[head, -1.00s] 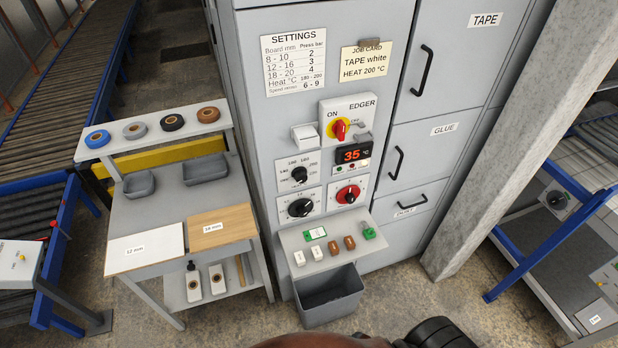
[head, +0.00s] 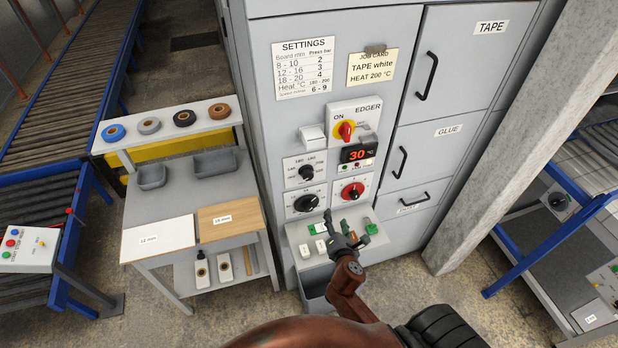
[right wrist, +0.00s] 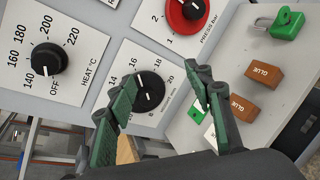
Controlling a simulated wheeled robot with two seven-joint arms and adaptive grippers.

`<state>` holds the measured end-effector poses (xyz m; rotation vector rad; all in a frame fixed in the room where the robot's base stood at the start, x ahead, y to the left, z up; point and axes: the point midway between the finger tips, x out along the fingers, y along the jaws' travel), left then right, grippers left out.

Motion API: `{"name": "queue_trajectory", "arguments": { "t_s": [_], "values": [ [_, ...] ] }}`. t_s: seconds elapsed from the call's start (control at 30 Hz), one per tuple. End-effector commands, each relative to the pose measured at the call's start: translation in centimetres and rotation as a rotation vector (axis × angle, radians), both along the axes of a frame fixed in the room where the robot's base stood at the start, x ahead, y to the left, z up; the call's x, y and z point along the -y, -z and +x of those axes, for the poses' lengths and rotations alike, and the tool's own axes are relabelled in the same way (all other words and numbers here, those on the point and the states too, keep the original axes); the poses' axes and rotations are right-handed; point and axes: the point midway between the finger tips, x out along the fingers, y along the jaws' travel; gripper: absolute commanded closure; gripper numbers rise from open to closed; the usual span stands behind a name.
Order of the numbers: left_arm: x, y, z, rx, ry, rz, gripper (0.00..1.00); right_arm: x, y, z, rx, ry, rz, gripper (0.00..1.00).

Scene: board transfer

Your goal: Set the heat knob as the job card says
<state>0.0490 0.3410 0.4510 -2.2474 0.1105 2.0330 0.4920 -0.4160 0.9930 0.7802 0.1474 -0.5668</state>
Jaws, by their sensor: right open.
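The heat knob (head: 307,172) is a small black knob on a white plate, left of the red display on the grey edger cabinet. It also shows in the right wrist view (right wrist: 48,60) at upper left, its scale marked OFF and 140 to 220; I cannot tell its setting surely. The job card (head: 373,67) reads TAPE white, HEAT 200 °C. My right gripper (head: 341,226) is open and empty in front of the shelf, below and right of the heat knob and apart from it. Its green-padded fingers (right wrist: 166,78) stand before the lower dial. My left gripper is out of view.
A red-and-yellow switch (head: 345,130) sits above. A shelf with brown glue blocks (right wrist: 265,73) and a green padlock (right wrist: 287,24) juts out below.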

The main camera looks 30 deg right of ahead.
Motion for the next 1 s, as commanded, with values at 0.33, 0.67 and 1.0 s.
{"name": "queue_trajectory", "arguments": {
  "t_s": [0.33,0.67,1.0],
  "values": [
    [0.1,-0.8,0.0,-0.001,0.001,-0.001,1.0,-5.5,-11.7,5.1,-0.028,-0.298,-0.87,0.53],
    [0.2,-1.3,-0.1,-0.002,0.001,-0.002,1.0,-4.9,-12.4,8.8,-0.032,-0.311,-0.93,0.53],
    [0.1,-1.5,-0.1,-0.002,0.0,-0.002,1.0,-3.8,-12.2,12.5,-0.033,-0.31,-0.927,0.53]
  ]
}}
